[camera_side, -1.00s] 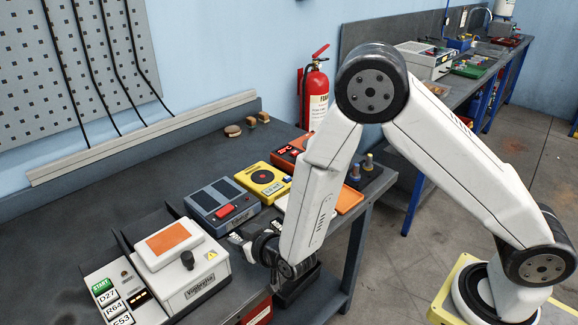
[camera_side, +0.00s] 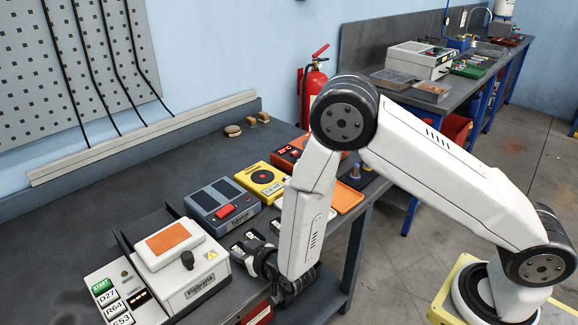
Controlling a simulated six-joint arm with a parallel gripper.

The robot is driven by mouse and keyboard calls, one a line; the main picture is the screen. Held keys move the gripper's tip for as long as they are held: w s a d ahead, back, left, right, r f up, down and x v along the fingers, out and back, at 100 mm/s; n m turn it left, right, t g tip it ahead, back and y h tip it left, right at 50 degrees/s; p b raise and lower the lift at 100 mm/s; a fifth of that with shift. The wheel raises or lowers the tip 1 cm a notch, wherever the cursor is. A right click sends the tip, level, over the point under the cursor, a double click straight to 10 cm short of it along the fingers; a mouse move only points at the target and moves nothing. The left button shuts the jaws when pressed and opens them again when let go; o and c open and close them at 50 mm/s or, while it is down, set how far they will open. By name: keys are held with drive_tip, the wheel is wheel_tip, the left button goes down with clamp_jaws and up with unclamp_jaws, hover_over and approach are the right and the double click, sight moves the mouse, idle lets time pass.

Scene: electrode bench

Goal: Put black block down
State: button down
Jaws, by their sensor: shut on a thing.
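My gripper (camera_side: 250,248) is low over the front part of the bench, just right of the white machine with the orange top panel (camera_side: 198,262). My white forearm and dark wrist partly cover it. It is shut on the black block, which is hard to tell apart from the dark gripper parts. Small dark pieces with pale labels (camera_side: 274,227) show beside the gripper. I cannot tell whether the held block touches the bench top.
A blue-grey box with a red switch (camera_side: 222,203) and a yellow unit (camera_side: 263,181) stand behind the gripper. An orange plate (camera_side: 348,200) lies right of my forearm. A labelled panel (camera_side: 112,295) is at lower left. The bench (camera_side: 140,185) is clear at back left.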

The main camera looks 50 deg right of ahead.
drive_tip(key=shift+f, duration=0.2)
drive_tip(key=shift+c, duration=1.4)
unclamp_jaws()
drive_tip(key=shift+s, duration=0.15)
drive_tip(key=shift+v, duration=3.8)
drive_tip(key=shift+r, duration=0.2)
